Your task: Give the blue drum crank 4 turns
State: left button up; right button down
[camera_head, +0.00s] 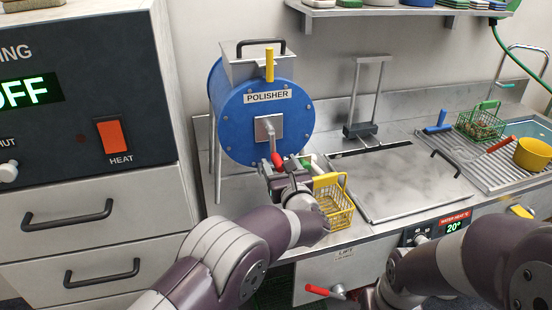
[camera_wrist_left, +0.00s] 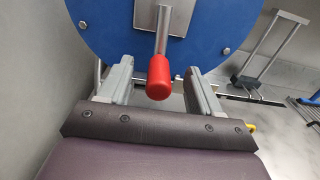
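The blue polisher drum (camera_head: 240,112) stands on the counter left of centre, with a white POLISHER label on its face. Its crank hangs down from a square metal hub (camera_head: 268,128) and ends in a red handle (camera_head: 277,160). My left gripper (camera_head: 283,170) is at this handle, just in front of the drum. In the left wrist view the red handle (camera_wrist_left: 159,80) sits between the two spread fingers, with a gap on each side. The left gripper (camera_wrist_left: 158,92) is open. My right arm is low at the right; its gripper is out of view.
A yellow basket (camera_head: 338,205) stands close right of my left gripper. Right of it are a metal lid (camera_head: 400,182) and a drainboard with a green basket (camera_head: 481,124) and yellow pot (camera_head: 533,154). A control cabinet (camera_head: 80,100) rises at the left. A red-handled lever (camera_head: 318,290) sticks out below.

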pick_arm(q)
jog(key=b+v, duration=0.3)
jog(key=v, duration=0.6)
